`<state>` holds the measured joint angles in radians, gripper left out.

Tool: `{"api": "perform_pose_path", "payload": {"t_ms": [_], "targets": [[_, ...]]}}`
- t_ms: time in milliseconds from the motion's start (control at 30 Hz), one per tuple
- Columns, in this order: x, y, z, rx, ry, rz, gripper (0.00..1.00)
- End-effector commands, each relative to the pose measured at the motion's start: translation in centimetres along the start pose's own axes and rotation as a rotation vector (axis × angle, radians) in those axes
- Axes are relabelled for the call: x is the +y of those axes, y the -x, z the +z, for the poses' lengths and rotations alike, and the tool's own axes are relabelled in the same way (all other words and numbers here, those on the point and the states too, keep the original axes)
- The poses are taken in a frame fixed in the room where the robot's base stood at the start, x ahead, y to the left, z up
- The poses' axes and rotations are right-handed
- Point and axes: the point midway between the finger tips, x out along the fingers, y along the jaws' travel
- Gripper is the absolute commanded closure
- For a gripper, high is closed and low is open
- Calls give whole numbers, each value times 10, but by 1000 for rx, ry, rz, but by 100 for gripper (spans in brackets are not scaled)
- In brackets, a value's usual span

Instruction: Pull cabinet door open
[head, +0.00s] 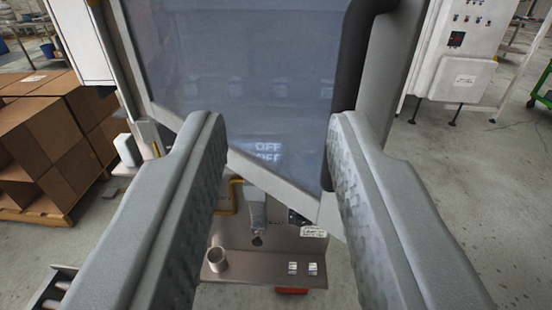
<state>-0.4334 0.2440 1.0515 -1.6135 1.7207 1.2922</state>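The cabinet door (240,50) is a bluish glass panel in a light grey frame, filling the upper middle of the head view. Its lower edge slants down to the right. I cannot tell for sure whether it stands ajar. A thick black handle (352,85) runs down the door's right side. My gripper (280,125) is open, with its two grey fingers wide apart in front of the door. The handle's lower part passes close by the inner side of the right fingertip, which partly hides it. I cannot tell whether they touch. Nothing is held.
Below the door is a metal shelf (235,268) with a small cup (217,259) and small white blocks. Brown cartons (45,150) are stacked on a pallet at left. A white control box (460,50) on legs stands at right. Grey floor (480,170) is open there.

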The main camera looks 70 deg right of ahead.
Motion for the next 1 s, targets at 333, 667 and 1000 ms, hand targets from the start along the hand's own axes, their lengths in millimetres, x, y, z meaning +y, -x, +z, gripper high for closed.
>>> {"api": "perform_pose_path", "payload": {"t_ms": [333,667,1000], "targets": [[-9,18,0,0,0,0,68],[-17,35,0,1,0,-1,68],[-26,52,0,0,0,0,68]]}}
